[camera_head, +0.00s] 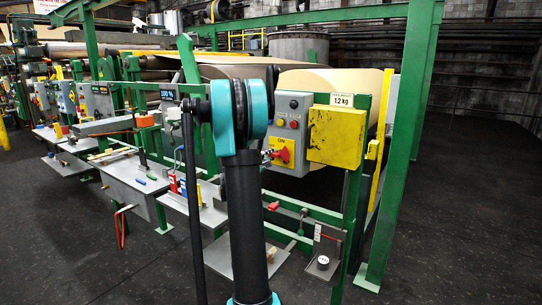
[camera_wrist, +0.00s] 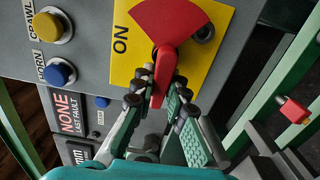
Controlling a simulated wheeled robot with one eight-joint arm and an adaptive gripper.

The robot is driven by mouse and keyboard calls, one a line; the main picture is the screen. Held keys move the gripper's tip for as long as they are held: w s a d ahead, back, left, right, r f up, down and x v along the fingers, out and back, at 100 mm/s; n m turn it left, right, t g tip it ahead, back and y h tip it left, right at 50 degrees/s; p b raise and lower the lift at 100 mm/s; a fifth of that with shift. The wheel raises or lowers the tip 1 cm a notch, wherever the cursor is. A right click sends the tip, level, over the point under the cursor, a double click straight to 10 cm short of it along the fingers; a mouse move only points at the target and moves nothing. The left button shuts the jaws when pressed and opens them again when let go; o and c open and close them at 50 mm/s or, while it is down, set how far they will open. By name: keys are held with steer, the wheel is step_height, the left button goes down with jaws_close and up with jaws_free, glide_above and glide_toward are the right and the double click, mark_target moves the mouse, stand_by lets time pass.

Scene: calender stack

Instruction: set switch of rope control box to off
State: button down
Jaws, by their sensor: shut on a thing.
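The grey control box (camera_head: 295,108) hangs on the green frame right of my arm in the head view. Its rotary switch has a red handle (camera_wrist: 165,22) on a yellow plate (camera_wrist: 135,66) marked ON. The switch also shows in the head view (camera_head: 284,153), partly behind my gripper (camera_head: 267,156). In the wrist view my gripper (camera_wrist: 163,88) is shut on the narrow end of the red handle, with a finger on each side. The wide part of the handle is by a dark round part at upper right. No OFF mark is visible.
A yellow button (camera_wrist: 47,27) and a blue button (camera_wrist: 57,74) sit on the box beside the switch. A scuffed yellow box (camera_head: 337,135) adjoins it at right. Green posts (camera_head: 405,150) stand further right. A red padlock (camera_wrist: 293,109) hangs at the wrist view's right edge.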

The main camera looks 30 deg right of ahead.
steer(key=c, duration=1.5)
jaws_free()
steer(key=shift+a, duration=0.1)
steer(key=v, duration=1.1)
steer(key=shift+s+a, duration=0.2)
steer(key=shift+a, duration=0.15)
steer(key=shift+f, duration=0.1)
